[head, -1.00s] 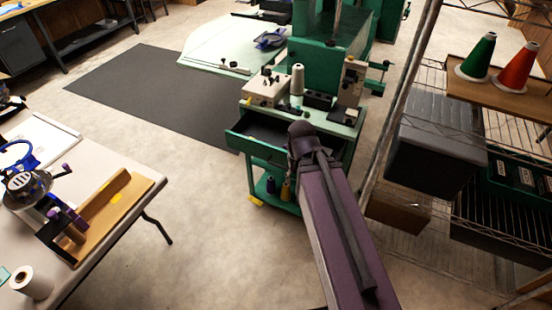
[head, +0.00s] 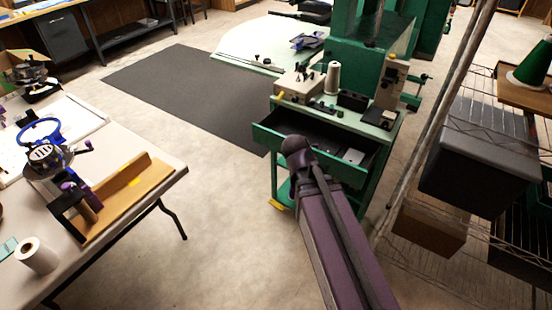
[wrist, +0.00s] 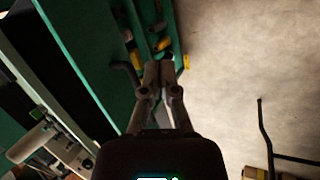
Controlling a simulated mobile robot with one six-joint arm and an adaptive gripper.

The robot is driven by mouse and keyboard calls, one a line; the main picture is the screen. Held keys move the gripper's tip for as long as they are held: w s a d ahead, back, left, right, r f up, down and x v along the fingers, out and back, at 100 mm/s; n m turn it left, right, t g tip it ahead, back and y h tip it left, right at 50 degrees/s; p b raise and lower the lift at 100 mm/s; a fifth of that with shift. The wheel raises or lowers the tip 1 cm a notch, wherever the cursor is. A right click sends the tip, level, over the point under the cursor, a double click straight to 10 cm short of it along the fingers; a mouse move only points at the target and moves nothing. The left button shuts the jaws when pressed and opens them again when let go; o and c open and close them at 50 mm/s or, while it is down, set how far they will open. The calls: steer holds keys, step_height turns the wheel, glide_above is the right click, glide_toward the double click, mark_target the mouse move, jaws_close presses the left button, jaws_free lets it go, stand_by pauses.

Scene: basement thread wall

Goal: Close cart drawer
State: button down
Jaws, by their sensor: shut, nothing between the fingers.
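The green cart (head: 386,118) stands ahead in the head view, with its drawer (head: 268,141) pulled open. The drawer's dark inside holds a few flat grey items, and my arm covers part of its front. In the wrist view the green drawer front (wrist: 82,70) runs diagonally at the left, with the dark inside beyond it. My gripper (wrist: 166,64) is shut and empty, to the right of the drawer front in that view. It looks apart from the front, though I cannot tell the gap. My arm hides the gripper in the head view.
A wire shelf (head: 440,120) with a dark bin (head: 478,160) stands close at the right. A table (head: 165,180) with a wooden fixture is at the left. A white cone (head: 333,77) stands on the cart top. Concrete floor is clear between table and cart.

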steer(key=w+a+f+n+t+h+b, duration=0.3)
steer(key=w+f+n+b, duration=0.1)
steer(key=n+b, duration=0.2)
steer(key=n+t+h+b, duration=0.3)
steer(key=n+t+b, duration=0.6)
steer(key=n+b, duration=0.55)
glide_toward(278, 145)
steer(key=s+d+v, duration=0.1)
steer(key=v, duration=0.5)
steer(key=shift+w+a+n+p, duration=0.1)
steer(key=shift+a+n+p, duration=0.15)
steer(key=shift+n+p, duration=0.1)
steer(key=shift+d, duration=0.1)
steer(key=x, duration=1.4)
steer(key=shift+w+a, duration=0.15)
steer(key=shift+a, duration=0.1)
steer(key=shift+w+a, duration=0.1)
steer(key=shift+w, duration=0.05)
